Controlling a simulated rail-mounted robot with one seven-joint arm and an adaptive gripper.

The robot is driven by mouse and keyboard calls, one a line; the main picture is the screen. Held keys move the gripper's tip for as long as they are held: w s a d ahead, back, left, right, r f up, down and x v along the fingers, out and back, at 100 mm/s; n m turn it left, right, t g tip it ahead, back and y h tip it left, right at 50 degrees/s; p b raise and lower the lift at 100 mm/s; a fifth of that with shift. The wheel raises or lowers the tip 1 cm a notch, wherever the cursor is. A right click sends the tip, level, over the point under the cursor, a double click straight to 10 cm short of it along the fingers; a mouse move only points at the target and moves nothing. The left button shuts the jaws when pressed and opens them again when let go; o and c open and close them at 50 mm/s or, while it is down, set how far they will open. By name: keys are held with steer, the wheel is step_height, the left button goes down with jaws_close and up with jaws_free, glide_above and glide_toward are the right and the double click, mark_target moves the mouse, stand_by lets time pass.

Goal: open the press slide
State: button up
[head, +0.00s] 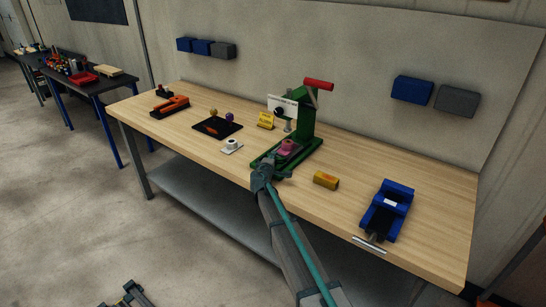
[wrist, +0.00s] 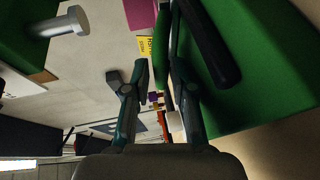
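The green press (head: 307,115) with a red lever handle (head: 318,84) stands on the wooden bench, with a pink piece (head: 287,147) on its low green base. My gripper (head: 264,172) is at the front end of that base. In the wrist view my gripper (wrist: 160,88) has its fingers apart, with a narrow green edge (wrist: 162,55) showing between them. A dark bar (wrist: 208,42), which looks like a handle on a green face (wrist: 255,60), lies just right of the right finger. I cannot tell whether they touch. The pink piece (wrist: 139,13) also shows at the top.
A yellow block (head: 326,180) and a blue vise (head: 388,210) lie to the right on the bench. A white piece (head: 232,146), a black tray (head: 217,128) and an orange tool (head: 172,106) are to the left. A yellow sign (head: 266,120) stands beside the press.

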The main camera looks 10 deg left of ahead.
steer(key=shift+w, duration=0.2)
jaws_close()
steer(key=shift+s+f, duration=0.1)
